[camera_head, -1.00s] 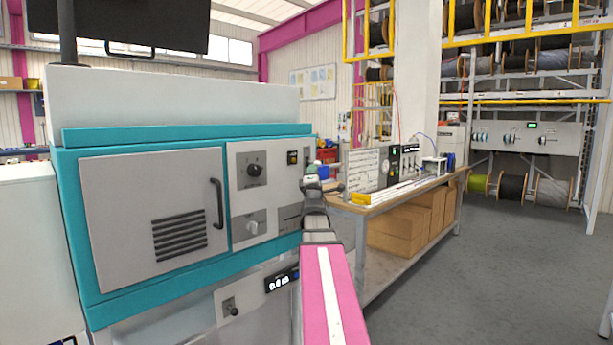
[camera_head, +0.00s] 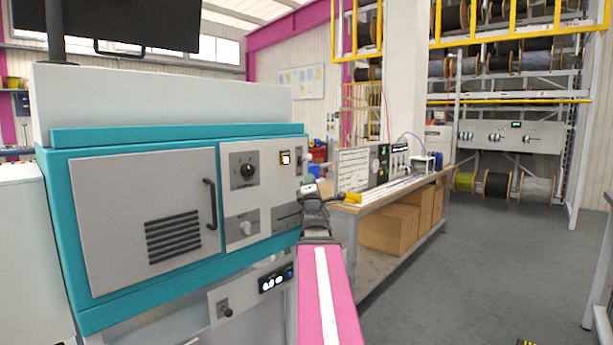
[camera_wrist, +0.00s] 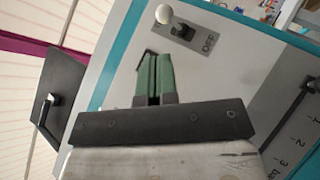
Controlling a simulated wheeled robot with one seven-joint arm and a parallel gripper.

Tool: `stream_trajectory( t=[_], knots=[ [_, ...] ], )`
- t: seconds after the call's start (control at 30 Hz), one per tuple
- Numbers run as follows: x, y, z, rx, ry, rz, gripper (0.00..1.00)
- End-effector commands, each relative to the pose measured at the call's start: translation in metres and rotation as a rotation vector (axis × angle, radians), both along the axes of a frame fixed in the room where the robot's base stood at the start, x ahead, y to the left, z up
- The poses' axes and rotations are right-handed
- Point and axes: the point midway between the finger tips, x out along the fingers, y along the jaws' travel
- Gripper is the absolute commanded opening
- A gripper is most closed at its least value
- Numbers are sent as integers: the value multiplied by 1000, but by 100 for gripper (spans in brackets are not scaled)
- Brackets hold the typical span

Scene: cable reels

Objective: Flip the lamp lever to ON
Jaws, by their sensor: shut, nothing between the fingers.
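The lamp lever (camera_wrist: 183,31) shows in the wrist view near the top: a dark stem with a white ball knob (camera_wrist: 163,14) on a grey plate (camera_wrist: 203,47). The stem leans away from the OFF label (camera_wrist: 209,42). My gripper (camera_wrist: 155,58) is shut and empty, its green fingers just below the lever, apart from the knob; contact with the plate cannot be told. In the head view my gripper (camera_head: 309,190) is at the right edge of the teal cabinet (camera_head: 60,190), and the lever is not clear. A small square indicator (camera_head: 285,158) on the cabinet glows pale.
The cabinet front has a grey door with a handle (camera_head: 209,203), a black dial (camera_head: 246,170) and a lower knob (camera_head: 225,309). A workbench (camera_head: 400,192) with instruments stands right of my arm. Open grey floor (camera_head: 480,280) lies on the right.

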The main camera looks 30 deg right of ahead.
Motion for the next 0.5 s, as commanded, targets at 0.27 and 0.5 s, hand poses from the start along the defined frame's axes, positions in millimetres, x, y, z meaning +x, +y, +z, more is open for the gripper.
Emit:
stream_trajectory(
  t=[0.27,0.5],
  knots=[
    [-17,4,-7,-1,1,2,0],
    [-17,4,-6,0,1,2,0]
  ],
)
